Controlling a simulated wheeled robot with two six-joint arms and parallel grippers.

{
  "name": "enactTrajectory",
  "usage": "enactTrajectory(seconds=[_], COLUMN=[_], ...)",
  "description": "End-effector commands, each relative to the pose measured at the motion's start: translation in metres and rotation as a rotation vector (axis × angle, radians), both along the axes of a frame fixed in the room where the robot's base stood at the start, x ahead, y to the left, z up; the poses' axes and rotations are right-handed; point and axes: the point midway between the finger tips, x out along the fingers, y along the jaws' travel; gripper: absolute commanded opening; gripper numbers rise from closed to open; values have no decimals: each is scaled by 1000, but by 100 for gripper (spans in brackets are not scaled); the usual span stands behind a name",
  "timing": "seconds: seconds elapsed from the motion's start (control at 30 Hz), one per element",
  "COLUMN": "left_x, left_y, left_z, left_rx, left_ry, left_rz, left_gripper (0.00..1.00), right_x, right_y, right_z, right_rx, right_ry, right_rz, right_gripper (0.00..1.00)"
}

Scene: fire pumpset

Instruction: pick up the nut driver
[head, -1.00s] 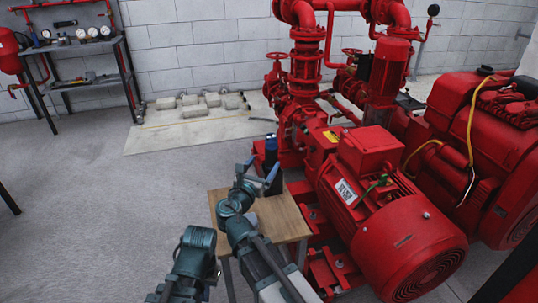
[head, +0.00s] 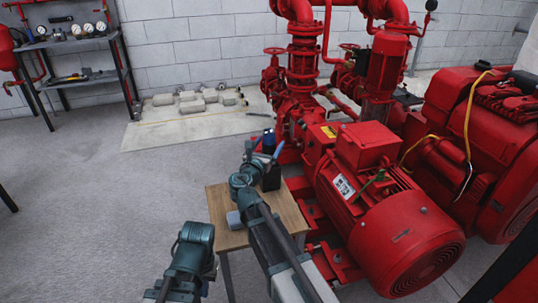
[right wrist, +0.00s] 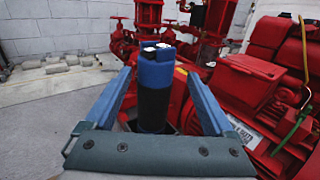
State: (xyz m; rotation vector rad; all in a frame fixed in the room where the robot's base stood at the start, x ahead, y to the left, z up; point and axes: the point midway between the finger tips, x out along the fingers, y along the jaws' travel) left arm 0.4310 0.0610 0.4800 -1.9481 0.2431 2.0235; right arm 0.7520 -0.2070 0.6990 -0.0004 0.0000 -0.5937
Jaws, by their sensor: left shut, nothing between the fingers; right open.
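A dark upright thing with a blue upper part (head: 271,178) stands at the far edge of a small wooden-topped table; I take it for the nut driver. In the right wrist view, this nut driver (right wrist: 155,95) is a thick black cylinder with a blue top and pale ends. My right gripper (head: 264,150) is open, its blue fingers on either side of it. Clear gaps show beside it in the right wrist view (right wrist: 155,88), so it is not clamped. My left gripper (head: 194,240) is at the lower left, away from the table; its fingers are not distinct.
A shelf (head: 75,75) with gauges is at the back left. Open floor lies left.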

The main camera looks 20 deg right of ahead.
Motion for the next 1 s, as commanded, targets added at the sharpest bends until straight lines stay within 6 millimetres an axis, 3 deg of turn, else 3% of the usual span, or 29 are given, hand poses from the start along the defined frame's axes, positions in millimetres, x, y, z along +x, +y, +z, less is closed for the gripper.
enactTrajectory(seconds=[0.4, 0.67, 1.0], left_x=[0, 0, 0], left_y=[0, 0, 0], left_z=[-8, -8, -8], left_rx=[0, 0, 0], left_ry=[0, 0, 0], left_rz=[2, 2, 2], left_gripper=[0, 0, 0], right_x=[43, 46, 46], right_y=[-21, -24, -24], right_z=[-8, -8, -8], right_rx=[0, 0, 0], right_ry=[0, 0, 0], right_rz=[-2, 0, 0], right_gripper=[88, 88, 31])
